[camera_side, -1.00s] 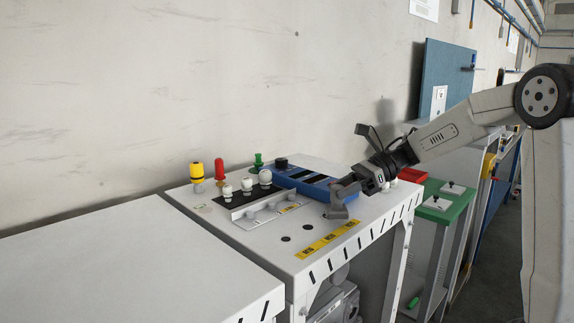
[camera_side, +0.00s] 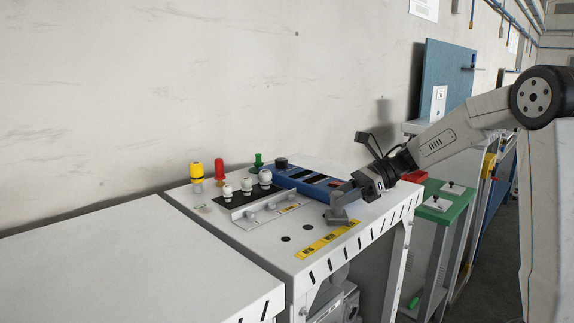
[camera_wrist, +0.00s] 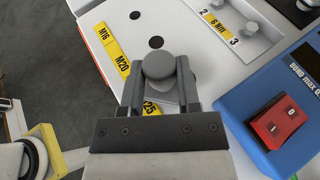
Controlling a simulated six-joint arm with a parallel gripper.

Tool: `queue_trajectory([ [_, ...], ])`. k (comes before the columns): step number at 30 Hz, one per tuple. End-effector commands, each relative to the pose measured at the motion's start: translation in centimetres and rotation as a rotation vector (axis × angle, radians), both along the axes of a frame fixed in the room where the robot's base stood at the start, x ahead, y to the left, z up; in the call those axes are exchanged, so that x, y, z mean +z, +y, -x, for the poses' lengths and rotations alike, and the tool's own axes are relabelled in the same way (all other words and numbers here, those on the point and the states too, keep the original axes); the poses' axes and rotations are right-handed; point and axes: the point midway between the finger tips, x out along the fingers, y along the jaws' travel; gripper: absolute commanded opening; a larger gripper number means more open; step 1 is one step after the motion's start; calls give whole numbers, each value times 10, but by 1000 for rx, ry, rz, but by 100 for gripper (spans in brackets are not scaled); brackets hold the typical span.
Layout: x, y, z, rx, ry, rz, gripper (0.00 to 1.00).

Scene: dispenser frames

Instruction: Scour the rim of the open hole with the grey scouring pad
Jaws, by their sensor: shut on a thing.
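My gripper (camera_side: 352,199) is shut on the grey scouring pad (camera_side: 339,217). In the wrist view, the fingers of my gripper (camera_wrist: 159,85) sit on both sides of the pad's round grey grip (camera_wrist: 158,66). The pad is low over the white bench top, beside the yellow label strip; whether it touches cannot be told. The spot by the M25 label is hidden under pad and gripper.
A blue instrument (camera_side: 304,180) with a red switch (camera_wrist: 278,121) lies close beside the gripper. A metal bracket (camera_side: 266,214) and white-topped pieces (camera_side: 246,185) stand behind the holes. Yellow (camera_side: 197,171), red (camera_side: 219,169) and green (camera_side: 258,160) pieces stand at the back. The front left bench top is clear.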

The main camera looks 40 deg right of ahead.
Motion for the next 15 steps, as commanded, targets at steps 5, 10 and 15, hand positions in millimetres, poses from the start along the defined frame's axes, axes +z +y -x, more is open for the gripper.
queue_trajectory([
  [5, 25, 0, 0, 0, 0, 2, 0],
  [10, 40, 0, 0, 2, -2, 2, 0],
  [15, 56, 0, 0, 1, -2, 2, 0],
])
